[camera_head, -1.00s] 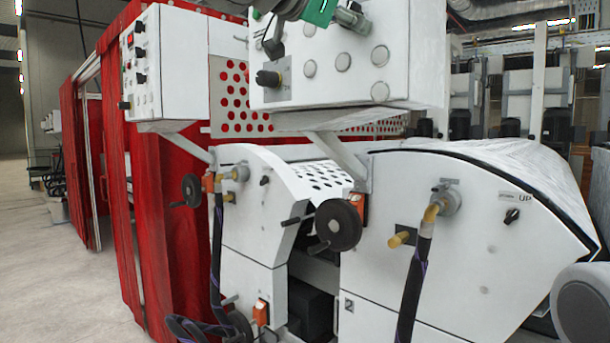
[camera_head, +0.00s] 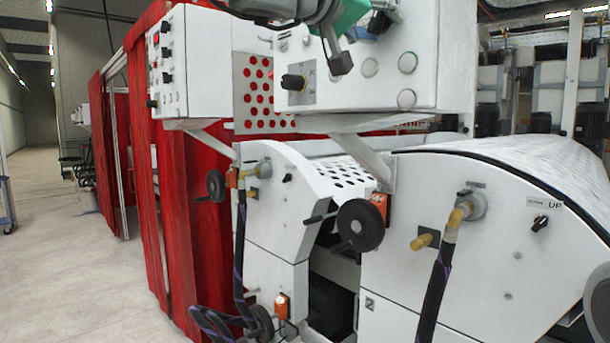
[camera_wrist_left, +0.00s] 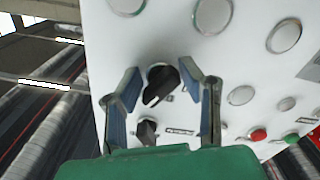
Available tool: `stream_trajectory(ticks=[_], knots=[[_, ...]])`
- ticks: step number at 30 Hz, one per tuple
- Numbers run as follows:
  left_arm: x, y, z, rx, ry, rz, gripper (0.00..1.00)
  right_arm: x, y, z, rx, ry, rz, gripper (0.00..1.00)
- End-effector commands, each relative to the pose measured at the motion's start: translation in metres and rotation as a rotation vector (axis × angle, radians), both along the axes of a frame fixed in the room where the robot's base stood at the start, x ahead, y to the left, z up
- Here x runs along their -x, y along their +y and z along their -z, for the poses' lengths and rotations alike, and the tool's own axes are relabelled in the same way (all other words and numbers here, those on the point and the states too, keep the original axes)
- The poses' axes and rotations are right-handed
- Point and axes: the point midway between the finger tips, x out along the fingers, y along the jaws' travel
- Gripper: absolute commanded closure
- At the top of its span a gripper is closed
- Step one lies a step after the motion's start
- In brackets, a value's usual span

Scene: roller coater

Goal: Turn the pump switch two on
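A white control box (camera_head: 440,60) at the upper centre of the head view carries a black rotary knob (camera_head: 293,82) on a grey plate and several round buttons. My left gripper (camera_head: 358,45), with a green body, is in front of the box's upper part. In the left wrist view, the left gripper (camera_wrist_left: 162,72) is open, with blue-grey fingers on either side of a black rotary switch (camera_wrist_left: 160,85). I cannot tell whether they touch it. A second black switch (camera_wrist_left: 147,130) is lower, beside a small unreadable label. My right gripper is not in view.
A second white control box (camera_head: 190,60) stands at the left, by a red curtain (camera_head: 160,200). Below are a black handwheel (camera_head: 360,226), dark hoses and a switch marked UP (camera_head: 540,222). Bare floor (camera_head: 70,260) lies at the left.

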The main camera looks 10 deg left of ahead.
Motion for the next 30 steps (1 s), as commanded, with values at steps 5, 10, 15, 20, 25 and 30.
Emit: stream_trajectory(ticks=[5, 10, 15, 20, 25, 30], knots=[[0.015, 0.011, -0.001, 0.084, 0.056, 0.000, 0.66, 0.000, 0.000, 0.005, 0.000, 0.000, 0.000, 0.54], [0.045, 0.031, -0.001, 0.082, 0.054, 0.000, 0.66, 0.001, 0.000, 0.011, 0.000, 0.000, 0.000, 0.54], [0.070, 0.053, -0.004, 0.086, 0.062, 0.002, 0.66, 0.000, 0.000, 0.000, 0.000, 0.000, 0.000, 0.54], [0.093, 0.069, -0.004, 0.086, 0.062, 0.003, 0.66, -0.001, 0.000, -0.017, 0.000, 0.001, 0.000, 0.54], [0.107, 0.081, 0.011, 0.073, 0.071, -0.006, 0.66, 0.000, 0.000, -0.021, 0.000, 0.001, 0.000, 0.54], [0.093, 0.080, 0.046, 0.050, 0.108, -0.025, 0.66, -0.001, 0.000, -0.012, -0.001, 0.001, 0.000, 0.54]])
